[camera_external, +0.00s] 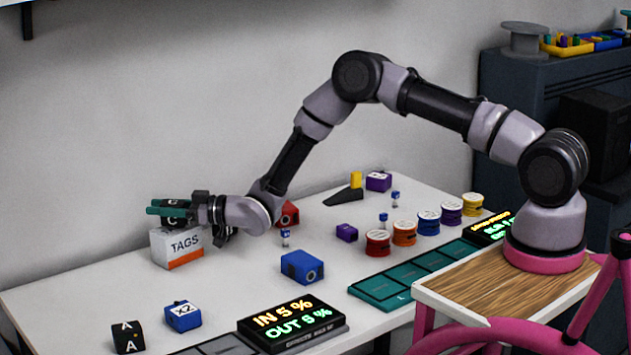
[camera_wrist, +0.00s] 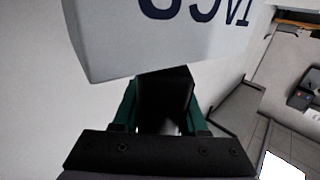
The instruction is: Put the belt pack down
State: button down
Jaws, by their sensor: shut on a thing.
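My gripper (camera_external: 168,210) is at the left of the table, level with the upper edge of the white TAGS box (camera_external: 172,253). In the wrist view its green fingers (camera_wrist: 163,108) are shut on a black block, the belt pack (camera_wrist: 163,96). In the wrist view the TAGS box (camera_wrist: 140,45) fills the upper part, close beyond the belt pack. I cannot tell whether they touch.
A black block marked A (camera_external: 128,338) and a blue X2 block (camera_external: 182,316) stand at the front left. A larger blue block (camera_external: 302,267), a lit display (camera_external: 292,322) and several coloured spools (camera_external: 404,232) lie further right. The table (camera_external: 75,287) is bare at left.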

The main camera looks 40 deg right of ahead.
jog(key=shift+f, duration=0.25)
jog(key=shift+f, duration=0.1)
jog(key=shift+c, duration=2.2)
grip_release()
jog(key=shift+f, duration=0.1)
